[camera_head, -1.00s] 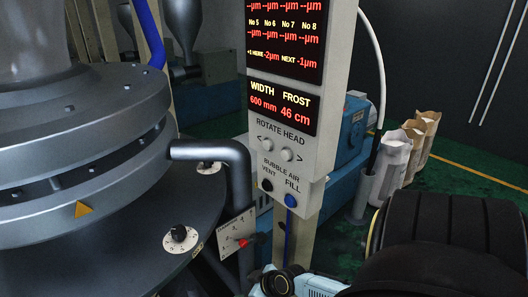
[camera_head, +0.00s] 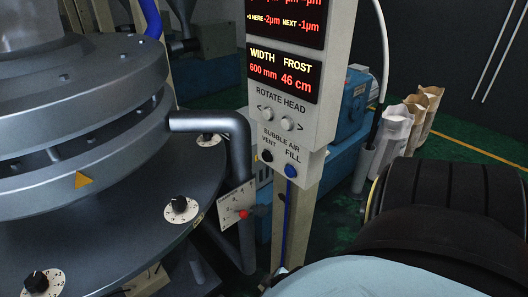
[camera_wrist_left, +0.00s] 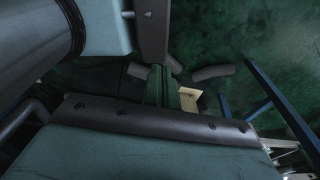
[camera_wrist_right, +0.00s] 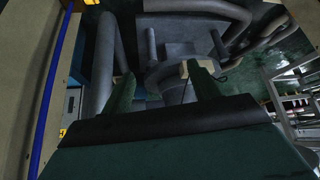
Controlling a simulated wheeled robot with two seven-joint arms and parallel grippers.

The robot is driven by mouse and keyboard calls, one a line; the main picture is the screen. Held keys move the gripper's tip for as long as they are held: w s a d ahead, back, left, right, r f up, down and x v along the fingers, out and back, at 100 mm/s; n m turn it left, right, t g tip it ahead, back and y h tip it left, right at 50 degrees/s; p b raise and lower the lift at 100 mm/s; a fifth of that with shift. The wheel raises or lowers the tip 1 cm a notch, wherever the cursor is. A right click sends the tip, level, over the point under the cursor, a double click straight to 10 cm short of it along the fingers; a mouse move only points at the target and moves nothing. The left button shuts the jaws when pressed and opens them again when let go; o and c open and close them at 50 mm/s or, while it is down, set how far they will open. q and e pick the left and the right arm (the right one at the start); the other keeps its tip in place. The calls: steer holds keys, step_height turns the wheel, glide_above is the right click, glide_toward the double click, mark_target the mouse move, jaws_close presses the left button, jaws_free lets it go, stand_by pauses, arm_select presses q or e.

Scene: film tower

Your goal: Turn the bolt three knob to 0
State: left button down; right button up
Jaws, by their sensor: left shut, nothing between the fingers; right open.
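In the head view a black knob (camera_head: 180,203) on a white round dial sits on the rim of the dark round machine plate (camera_head: 120,240). A second black knob (camera_head: 36,282) is at the lower left, and a third dial (camera_head: 207,138) is farther back, partly hidden by the bent pipe. I cannot read which one is bolt three or where the pointers stand. In the left wrist view my left gripper (camera_wrist_left: 160,88) is shut and empty. In the right wrist view my right gripper (camera_wrist_right: 162,88) is open and empty. Neither gripper shows in the head view.
A bent grey pipe (camera_head: 238,165) and a square dial with a red-tipped pointer (camera_head: 240,210) stand right of the plate. Beyond is a control panel (camera_head: 290,110) with buttons and red readouts.

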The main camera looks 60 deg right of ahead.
stand_by(0.3)
steer(key=m+t+h+b, duration=0.1)
steer(key=t+b, duration=1.1)
glide_toward(184, 206)
steer(key=w, duration=0.4)
steer(key=w+b, duration=0.1)
steer(key=w, duration=0.2)
steer(key=shift+w+d+r, duration=0.1)
steer(key=shift+w+r, duration=0.1)
steer(key=shift+w, duration=0.2)
steer(key=w+b, duration=0.1)
steer(key=w, duration=0.2)
steer(key=shift+w, duration=0.65)
arm_select(q)
steer(key=a+f+y, duration=0.1)
steer(key=a+f, duration=0.6)
steer(key=f, duration=0.6)
steer(key=shift+w+f+m, duration=0.2)
steer(key=shift+f+m, duration=0.1)
steer(key=shift+f, duration=0.05)
